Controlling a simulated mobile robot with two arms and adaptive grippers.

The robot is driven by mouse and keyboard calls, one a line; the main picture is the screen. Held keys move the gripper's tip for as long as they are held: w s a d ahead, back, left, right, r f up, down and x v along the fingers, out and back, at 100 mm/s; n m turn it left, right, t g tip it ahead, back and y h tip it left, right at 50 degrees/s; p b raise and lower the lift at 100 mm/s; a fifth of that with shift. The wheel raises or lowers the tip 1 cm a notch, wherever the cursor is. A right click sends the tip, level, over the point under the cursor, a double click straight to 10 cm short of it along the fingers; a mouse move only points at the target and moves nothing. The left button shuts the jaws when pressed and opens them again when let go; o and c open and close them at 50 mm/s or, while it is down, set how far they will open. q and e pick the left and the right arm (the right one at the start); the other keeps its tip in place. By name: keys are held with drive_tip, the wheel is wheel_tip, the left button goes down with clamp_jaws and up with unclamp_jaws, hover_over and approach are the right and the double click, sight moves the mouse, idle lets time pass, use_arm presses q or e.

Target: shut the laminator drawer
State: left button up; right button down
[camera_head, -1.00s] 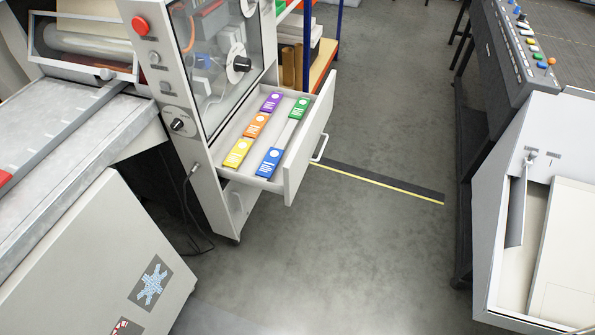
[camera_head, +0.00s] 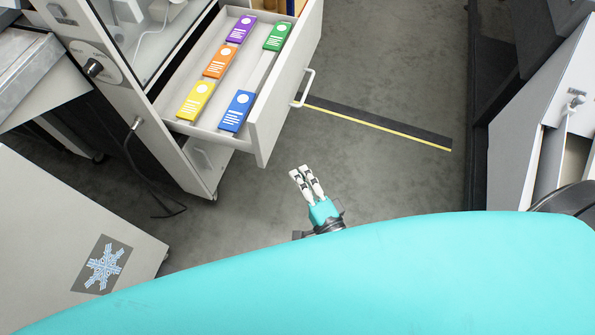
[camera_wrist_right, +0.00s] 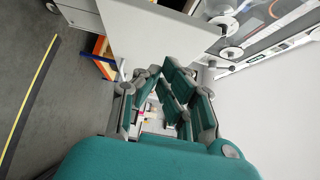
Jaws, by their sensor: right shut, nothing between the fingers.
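The laminator drawer (camera_head: 260,120) stands pulled out from the pale machine cabinet in the head view. Its front panel carries a white bar handle (camera_head: 306,88). Inside lie several coloured packs: purple, green, orange, yellow and blue. My right gripper (camera_head: 305,172) is shut and empty, over the floor in front of the drawer's near corner and apart from it. In the right wrist view its fingers (camera_wrist_right: 158,84) show at the centre, with a pale panel beyond that looks like the drawer front. My left gripper is not in view.
The laminator cabinet (camera_head: 172,148) has a dark knob and a hanging cable. A pale cabinet with a snowflake-like label (camera_head: 104,264) fills the lower left. Another pale machine (camera_head: 550,110) stands at right. Grey floor with a yellow-edged dark strip (camera_head: 385,125) is clear between them.

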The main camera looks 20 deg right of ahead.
approach(265, 135)
drive_tip(key=w+d, duration=0.2)
drive_tip(key=w, duration=0.1)
drive_tip(key=shift+w+a+f, duration=0.1)
drive_tip(key=shift+w+a, duration=0.3)
drive_tip(key=shift+a, duration=0.2)
drive_tip(key=shift+w+a, duration=0.4)
drive_tip(key=shift+a, duration=0.25)
drive_tip(key=shift+w+a, duration=0.15)
drive_tip(key=shift+a, duration=0.05)
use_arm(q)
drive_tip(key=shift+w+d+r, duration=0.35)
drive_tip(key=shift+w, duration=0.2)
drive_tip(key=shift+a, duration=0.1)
